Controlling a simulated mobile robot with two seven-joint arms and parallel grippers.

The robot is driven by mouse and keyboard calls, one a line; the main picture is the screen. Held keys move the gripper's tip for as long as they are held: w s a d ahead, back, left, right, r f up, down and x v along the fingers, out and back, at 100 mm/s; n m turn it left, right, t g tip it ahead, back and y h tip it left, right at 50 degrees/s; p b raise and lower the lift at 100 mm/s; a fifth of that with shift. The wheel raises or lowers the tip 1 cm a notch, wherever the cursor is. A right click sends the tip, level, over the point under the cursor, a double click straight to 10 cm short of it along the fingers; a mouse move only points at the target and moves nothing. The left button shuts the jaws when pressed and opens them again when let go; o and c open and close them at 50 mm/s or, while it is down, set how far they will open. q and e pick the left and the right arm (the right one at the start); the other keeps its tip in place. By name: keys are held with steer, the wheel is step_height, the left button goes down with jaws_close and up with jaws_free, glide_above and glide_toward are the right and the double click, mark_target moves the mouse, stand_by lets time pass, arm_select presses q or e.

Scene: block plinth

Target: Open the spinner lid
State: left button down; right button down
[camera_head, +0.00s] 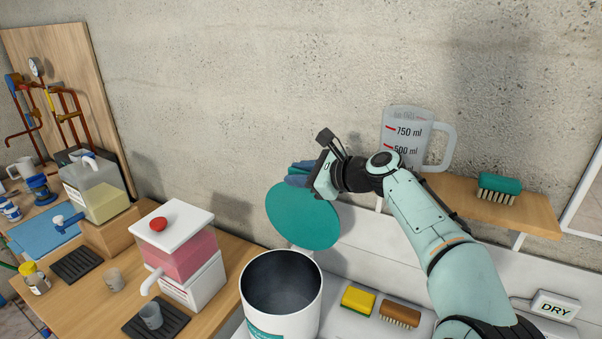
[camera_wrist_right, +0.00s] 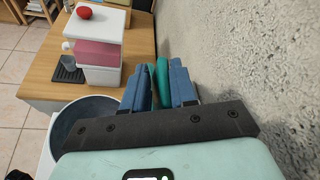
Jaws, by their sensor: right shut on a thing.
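The spinner lid (camera_head: 303,216) is a flat teal disc. It stands steeply tilted behind and above the white spinner bucket (camera_head: 304,315), whose dark inside shows from above. My right gripper (camera_head: 298,176) has its blue fingers at the lid's upper edge, shut on it. In the right wrist view, a teal strip of the lid (camera_wrist_right: 162,76) shows between the fingers of my right gripper (camera_wrist_right: 160,88). The bucket's dark opening (camera_wrist_right: 82,118) is partly hidden there by the gripper body. Whether the lid touches the bucket's back rim is unclear. My left gripper is out of view.
A pink drink dispenser (camera_head: 185,255) stands on the wooden table left of the bucket. A yellow sponge (camera_head: 358,300) and a brown brush (camera_head: 400,315) lie to its right. A wooden shelf (camera_head: 470,203) holds a measuring jug (camera_head: 402,145) and a teal brush (camera_head: 499,186). The concrete wall is close behind.

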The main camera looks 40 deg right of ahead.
steer(key=shift+d+f+h, duration=0.3)
steer(key=shift+d+f, duration=0.1)
steer(key=shift+d, duration=0.1)
steer(key=c, duration=1.2)
jaws_free()
steer(key=shift+o, duration=0.2)
steer(key=shift+w, duration=0.15)
steer(key=shift+a+r, duration=0.15)
